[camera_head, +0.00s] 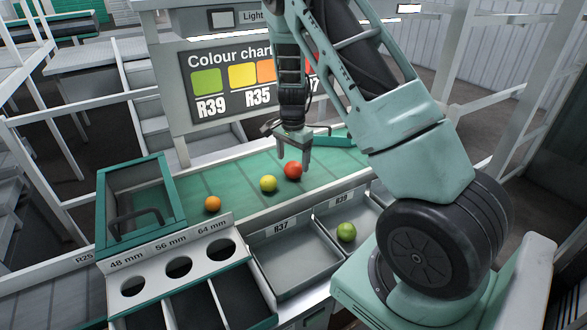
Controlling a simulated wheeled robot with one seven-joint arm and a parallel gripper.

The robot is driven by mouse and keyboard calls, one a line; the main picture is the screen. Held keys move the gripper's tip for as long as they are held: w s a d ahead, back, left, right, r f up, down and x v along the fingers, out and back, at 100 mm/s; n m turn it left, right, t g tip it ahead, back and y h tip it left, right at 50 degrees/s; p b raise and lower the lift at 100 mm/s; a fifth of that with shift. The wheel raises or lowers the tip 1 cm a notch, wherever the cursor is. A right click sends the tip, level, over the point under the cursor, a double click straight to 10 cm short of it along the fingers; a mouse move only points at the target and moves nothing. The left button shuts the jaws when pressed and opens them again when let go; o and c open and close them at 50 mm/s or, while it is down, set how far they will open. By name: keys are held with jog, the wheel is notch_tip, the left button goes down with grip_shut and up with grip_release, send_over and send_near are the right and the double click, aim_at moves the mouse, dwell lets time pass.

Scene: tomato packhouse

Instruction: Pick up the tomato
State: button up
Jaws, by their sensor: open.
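A red tomato (293,170) lies on the green belt (240,176), below the colour chart. A green tomato (346,232) sits in the right-hand grey bin. My gripper (294,158) points down at the red tomato, open, with its fingers close above or behind it. I cannot tell whether they touch it. No tomato is held.
A grey bin marked R37 (283,240) is empty in front of the belt. A sizing board (170,251) with round holes stands left of it, with dark compartments below. A green-rimmed box (170,169) stands at the belt's left end. The colour chart board (229,80) rises behind.

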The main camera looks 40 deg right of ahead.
aim_at(293, 163)
jog(key=shift+d+f+p, duration=0.15)
jog(key=shift+f+p, duration=0.25)
jog(key=shift+f, duration=1.5)
jog(key=c, duration=0.8)
jog(key=shift+r, duration=0.1)
notch_tip(293, 163, up, 10)
jog(key=shift+f+b, duration=0.1)
jog(key=shift+b, duration=0.8)
